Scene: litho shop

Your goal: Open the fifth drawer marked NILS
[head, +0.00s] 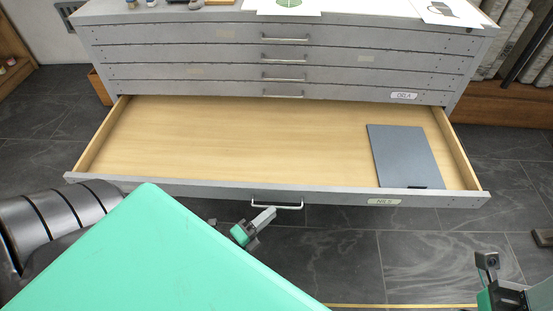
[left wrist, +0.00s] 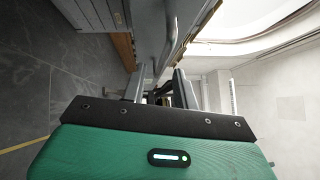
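The fifth drawer, marked NILS (head: 384,201), is pulled far out of the grey flat-file cabinet. Its pale wooden floor (head: 250,135) is exposed, and its front has a bar handle (head: 277,206) at the middle. My left gripper (head: 264,215) is at this handle, below the drawer front. In the left wrist view its two fingers (left wrist: 160,80) stand apart; whether they touch the handle is hard to tell. My right gripper (head: 487,262) is at the lower right, away from the cabinet, its fingers only partly visible.
A dark grey flat folder (head: 404,156) lies at the right inside the drawer. The drawers above (head: 215,70) are shut. Papers (head: 289,4) and small items lie on the cabinet top. Dark tiled floor (head: 430,250) is clear in front. A dark object (head: 542,238) lies at the right.

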